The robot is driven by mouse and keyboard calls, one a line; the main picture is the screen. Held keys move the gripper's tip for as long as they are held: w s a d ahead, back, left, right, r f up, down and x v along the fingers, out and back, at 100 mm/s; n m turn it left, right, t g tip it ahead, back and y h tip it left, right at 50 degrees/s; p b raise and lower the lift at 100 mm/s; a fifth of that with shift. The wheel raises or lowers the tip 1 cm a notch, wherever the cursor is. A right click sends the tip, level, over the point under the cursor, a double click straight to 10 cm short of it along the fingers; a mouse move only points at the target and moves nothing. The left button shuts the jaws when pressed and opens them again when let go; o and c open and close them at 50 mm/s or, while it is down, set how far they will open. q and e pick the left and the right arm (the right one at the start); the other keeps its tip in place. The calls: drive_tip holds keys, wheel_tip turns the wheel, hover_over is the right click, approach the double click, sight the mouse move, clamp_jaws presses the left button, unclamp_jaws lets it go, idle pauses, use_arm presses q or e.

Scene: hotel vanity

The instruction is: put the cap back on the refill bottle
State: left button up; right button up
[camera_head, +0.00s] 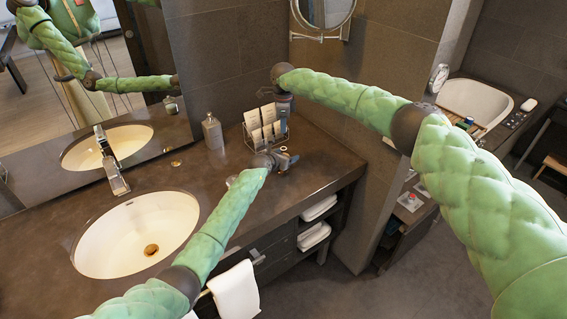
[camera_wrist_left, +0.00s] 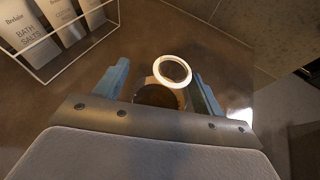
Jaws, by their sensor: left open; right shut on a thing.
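A clear bottle with a narrow neck (camera_head: 212,132) stands upright on the counter by the mirror; whether it is the refill bottle I cannot tell. I cannot tell which is cap or bottle mouth.
A wire rack (camera_head: 265,132) of white packets stands close behind my left gripper. The sink (camera_head: 137,234) and faucet (camera_head: 112,173) are to the left. The counter's front edge (camera_head: 325,185) is near on the right.

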use_arm(q)
drive_tip(key=shift+c, duration=0.2)
drive_tip(key=c, duration=1.4)
drive_tip(key=shift+c, duration=0.2)
use_arm(e)
drive_tip(key=shift+f, duration=2.45)
drive_tip(key=shift+f, duration=0.15)
drive_tip(key=shift+f, duration=0.75)
use_arm(q)
clamp_jaws()
use_arm(e)
drive_tip(key=shift+f, duration=0.55)
